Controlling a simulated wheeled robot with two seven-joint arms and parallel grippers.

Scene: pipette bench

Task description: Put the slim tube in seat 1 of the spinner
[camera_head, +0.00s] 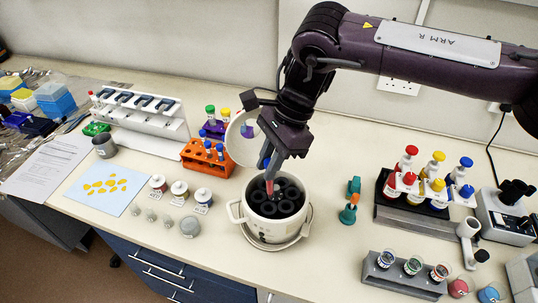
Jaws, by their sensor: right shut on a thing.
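The spinner (238,213) is a cream pot with side handles, standing at the bench's front middle with its round lid open behind it. Inside is a dark rotor (284,208) with several round seats; I cannot read which is seat 1. My right gripper (271,176) points down over the back left of the rotor. My left gripper is not in view.
An orange rack (207,168) with blue-capped tubes stands close left of the spinner. Several small jars (180,192) and a blue mat (108,186) lie further left. A teal item (350,205) stands to the right, before a dark bottle rack (408,201).

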